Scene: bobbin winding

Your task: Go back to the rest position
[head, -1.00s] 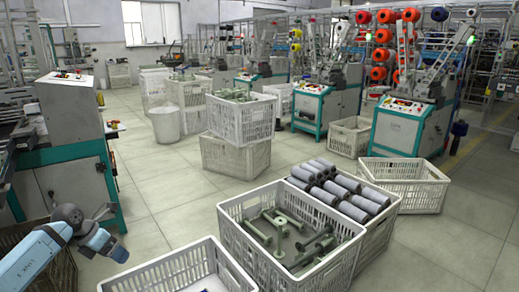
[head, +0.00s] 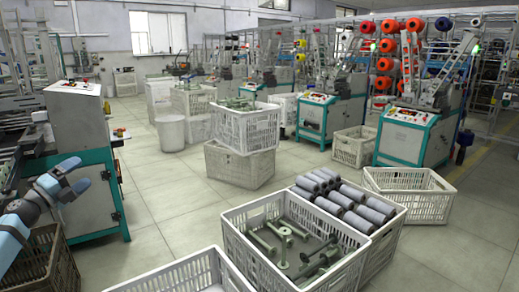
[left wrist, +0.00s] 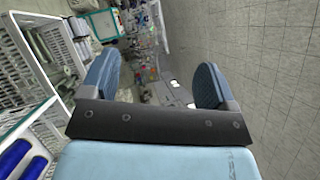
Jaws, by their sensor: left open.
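My left gripper (head: 84,176) is at the left of the head view, in front of the teal-and-grey machine (head: 85,150) there. Its two blue fingers are apart. In the left wrist view the same gripper (left wrist: 154,80) shows its fingers spread, with nothing held between them; the floor and machines lie far beyond. My right gripper is in neither view.
A white crate with green bobbins (head: 262,262) stands in front, beside a crate of grey yarn rolls (head: 395,225). A brown crate (head: 68,262) is below my left arm. An empty white crate (head: 425,205) stands right. Floor between (head: 165,215) is clear.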

